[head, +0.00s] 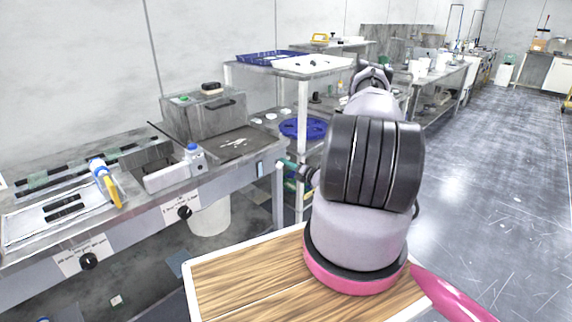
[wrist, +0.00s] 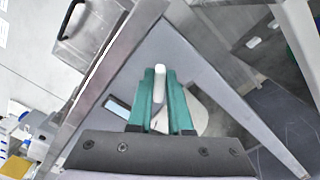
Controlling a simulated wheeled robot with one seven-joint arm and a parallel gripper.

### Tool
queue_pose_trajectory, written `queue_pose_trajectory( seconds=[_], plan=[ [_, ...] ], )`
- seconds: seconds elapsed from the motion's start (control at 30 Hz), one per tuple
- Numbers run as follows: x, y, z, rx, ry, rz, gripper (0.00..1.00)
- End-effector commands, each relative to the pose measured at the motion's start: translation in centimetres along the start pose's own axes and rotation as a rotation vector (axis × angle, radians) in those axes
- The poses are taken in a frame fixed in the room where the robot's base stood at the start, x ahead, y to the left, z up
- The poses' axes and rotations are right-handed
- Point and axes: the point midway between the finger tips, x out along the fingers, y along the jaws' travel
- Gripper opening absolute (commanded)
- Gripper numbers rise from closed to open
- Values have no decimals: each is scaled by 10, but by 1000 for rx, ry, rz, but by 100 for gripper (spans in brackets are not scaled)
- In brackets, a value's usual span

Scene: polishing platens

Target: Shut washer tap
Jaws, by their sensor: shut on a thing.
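My gripper (wrist: 160,95) has its two teal fingers closed on a narrow white piece (wrist: 160,71) with a rounded end, which looks like the handle of the washer tap. The piece stands between the fingertips, and the fingers hide most of it. In the head view my gripper (head: 286,163) reaches left to the right end of the steel washer bench (head: 228,180), beside a light-blue plate on its front. The tap itself is too small and covered to make out there, so I cannot tell how far it is turned.
The bench front carries black knobs (head: 184,212). A white bottle with a blue cap (head: 195,160) and a grey box (head: 203,115) stand on top. A white bucket (head: 211,216) is below. A shelf with a blue tray (head: 272,58) stands behind. The floor at right is clear.

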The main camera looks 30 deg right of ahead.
Motion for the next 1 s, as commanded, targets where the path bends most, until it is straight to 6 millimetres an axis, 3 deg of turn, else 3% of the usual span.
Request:
queue_pose_trajectory(
  seconds=[0.5, 1.0],
  plan=[
    [-1, -6, -1, 445, 0, -2, 0],
    [-1, -8, -2, 629, -1, -3, 0]
  ],
)
